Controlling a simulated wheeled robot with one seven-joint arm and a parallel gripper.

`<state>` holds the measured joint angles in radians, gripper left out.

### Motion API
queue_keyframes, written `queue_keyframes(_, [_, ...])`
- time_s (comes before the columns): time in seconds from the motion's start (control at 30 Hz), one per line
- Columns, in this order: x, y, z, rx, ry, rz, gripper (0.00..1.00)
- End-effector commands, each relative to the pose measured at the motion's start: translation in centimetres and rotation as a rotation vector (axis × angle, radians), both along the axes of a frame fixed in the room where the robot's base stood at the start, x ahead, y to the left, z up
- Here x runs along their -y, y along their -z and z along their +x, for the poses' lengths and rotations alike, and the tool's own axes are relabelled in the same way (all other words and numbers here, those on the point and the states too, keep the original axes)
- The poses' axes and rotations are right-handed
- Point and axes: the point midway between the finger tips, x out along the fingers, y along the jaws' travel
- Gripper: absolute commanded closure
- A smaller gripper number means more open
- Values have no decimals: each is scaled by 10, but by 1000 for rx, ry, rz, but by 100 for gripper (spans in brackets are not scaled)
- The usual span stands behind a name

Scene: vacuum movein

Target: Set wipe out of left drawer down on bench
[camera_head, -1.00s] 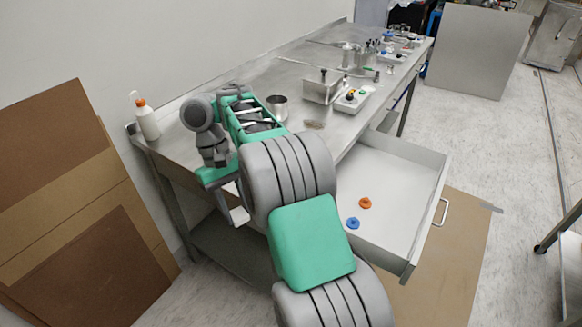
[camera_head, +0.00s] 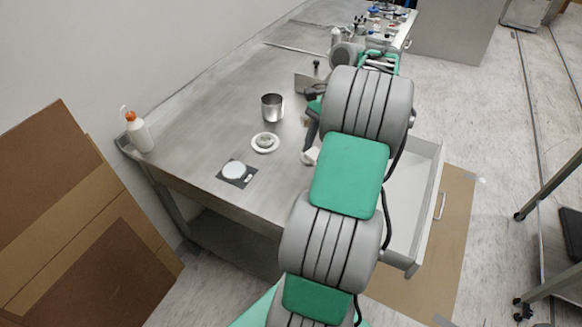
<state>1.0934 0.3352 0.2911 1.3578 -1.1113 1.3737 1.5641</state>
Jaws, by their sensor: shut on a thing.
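The white wipe (camera_head: 311,157) is a small pale piece at the tip of my gripper (camera_head: 310,150), partly hidden by my arm. My gripper is shut on it. In the picture the wipe lies over the metal bench (camera_head: 210,125), near its front edge by the open drawer. I cannot tell whether it touches the bench top. The left drawer (camera_head: 426,210) stands pulled out to the right of my arm, which hides much of its inside.
A metal cup (camera_head: 272,107), a small white dish (camera_head: 265,143) and a dark square plate with a white disc (camera_head: 237,173) stand on the bench. A bottle with an orange cap (camera_head: 138,132) is at the left corner. The bench top left of the cup is clear.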

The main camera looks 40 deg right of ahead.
Motion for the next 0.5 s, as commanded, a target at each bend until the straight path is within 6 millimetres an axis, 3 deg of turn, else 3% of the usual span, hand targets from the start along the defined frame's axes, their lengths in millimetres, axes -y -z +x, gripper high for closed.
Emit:
queue_keyframes(0.03, [19, -15, -17, -1, 123, 8, 100])
queue_keyframes(0.1, [37, -20, -33, -1, 258, 15, 100])
queue_keyframes(0.23, [55, -24, -52, -1, 403, 24, 100])
queue_keyframes(0.37, [49, -12, -44, -1, 433, 27, 100])
queue_keyframes(0.5, [22, 7, -15, -2, 427, 26, 100])
